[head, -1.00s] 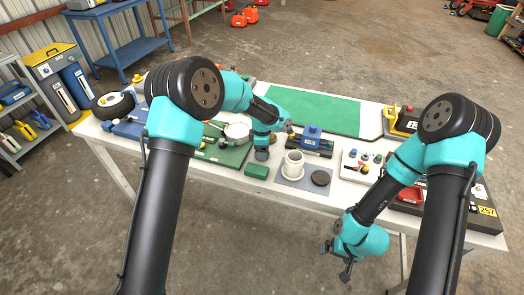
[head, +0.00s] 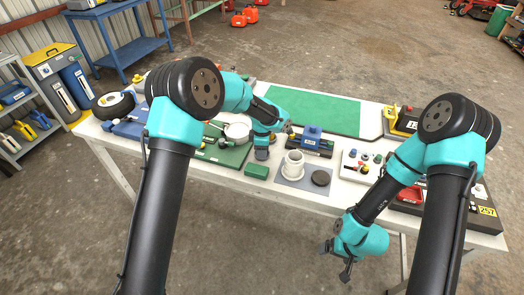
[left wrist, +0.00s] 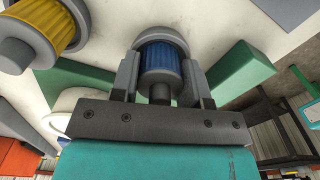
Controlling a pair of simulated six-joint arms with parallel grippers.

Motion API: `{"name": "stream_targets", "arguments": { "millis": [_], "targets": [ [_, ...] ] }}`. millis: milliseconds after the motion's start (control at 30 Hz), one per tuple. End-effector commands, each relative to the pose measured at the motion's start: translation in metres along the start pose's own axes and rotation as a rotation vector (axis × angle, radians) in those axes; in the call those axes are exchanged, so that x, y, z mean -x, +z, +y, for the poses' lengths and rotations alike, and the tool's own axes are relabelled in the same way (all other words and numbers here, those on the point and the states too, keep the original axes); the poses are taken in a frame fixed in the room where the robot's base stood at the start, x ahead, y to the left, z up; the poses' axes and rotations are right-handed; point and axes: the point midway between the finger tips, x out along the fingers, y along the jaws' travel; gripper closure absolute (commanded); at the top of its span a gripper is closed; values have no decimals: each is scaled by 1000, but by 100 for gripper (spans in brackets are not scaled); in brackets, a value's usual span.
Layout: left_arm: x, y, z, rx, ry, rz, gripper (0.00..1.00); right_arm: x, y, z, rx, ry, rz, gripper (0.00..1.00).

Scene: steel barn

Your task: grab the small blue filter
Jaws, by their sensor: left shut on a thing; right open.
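The small blue filter (left wrist: 160,60), a ribbed blue cylinder with grey ends, is between the two fingers of my left gripper (left wrist: 160,85) in the left wrist view. The gripper is shut on it, with a finger on each side. In the head view my left gripper (head: 262,153) is low over the table beside the green board, and the filter cannot be made out there. My right gripper (head: 340,262) is open and empty, off the table's front edge.
A yellow filter (left wrist: 38,30) stands to the left of the blue one in the left wrist view. A green block (head: 257,171), a white cylinder (head: 293,164) and a blue-topped device (head: 311,138) are close by. The green mat (head: 315,111) behind is clear.

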Motion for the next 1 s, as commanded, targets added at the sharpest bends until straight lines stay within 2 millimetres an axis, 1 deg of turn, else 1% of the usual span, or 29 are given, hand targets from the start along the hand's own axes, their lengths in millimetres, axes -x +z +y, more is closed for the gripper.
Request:
{"name": "stream_targets", "arguments": {
  "millis": [33,67,300,433,567,767,1000],
  "targets": [
    [0,0,0,0,0,0,79,0,0,0,0,0,0,5],
    [0,0,0,0,0,0,82,0,0,0,0,0,0,5],
    [0,0,0,0,0,0,82,0,0,0,0,0,0,5],
    [4,0,0,0,2,-1,82,0,0,0,0,0,0,5],
    [14,0,1,0,3,-1,82,0,0,0,0,0,0,5],
    [37,0,0,1,3,-1,82,0,0,0,0,0,0,5],
    [39,2,-32,-3,0,1,82,0,0,0,0,0,0,5]
  ]
}}
